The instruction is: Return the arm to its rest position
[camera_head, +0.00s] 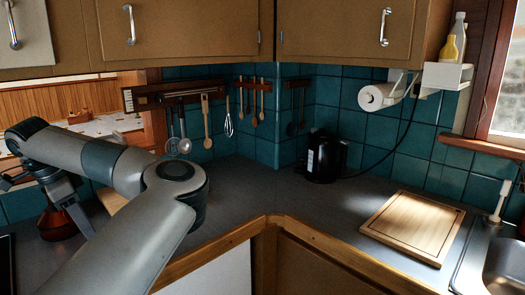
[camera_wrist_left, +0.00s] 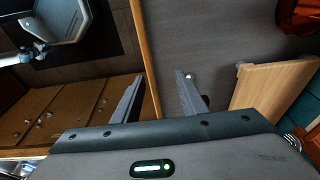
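My left arm (camera_head: 150,180) comes in from the bottom left of the head view. It bends at a round elbow joint, and its forearm runs back to the left edge over the counter. My left gripper (camera_head: 52,190) hangs at the far left of that view, partly cut off or hidden. In the left wrist view, the two fingers of this gripper (camera_wrist_left: 160,88) stand well apart with nothing between them. The counter's wooden edge shows behind them. My right arm and right gripper are in neither view.
A red-brown glass vessel (camera_head: 57,222) stands by my left gripper; a wooden board (camera_wrist_left: 272,84) is close by in the wrist view. A black kettle (camera_head: 325,157) stands in the corner. A cutting board (camera_head: 412,226) lies beside the sink (camera_head: 503,268). The counter's middle is clear.

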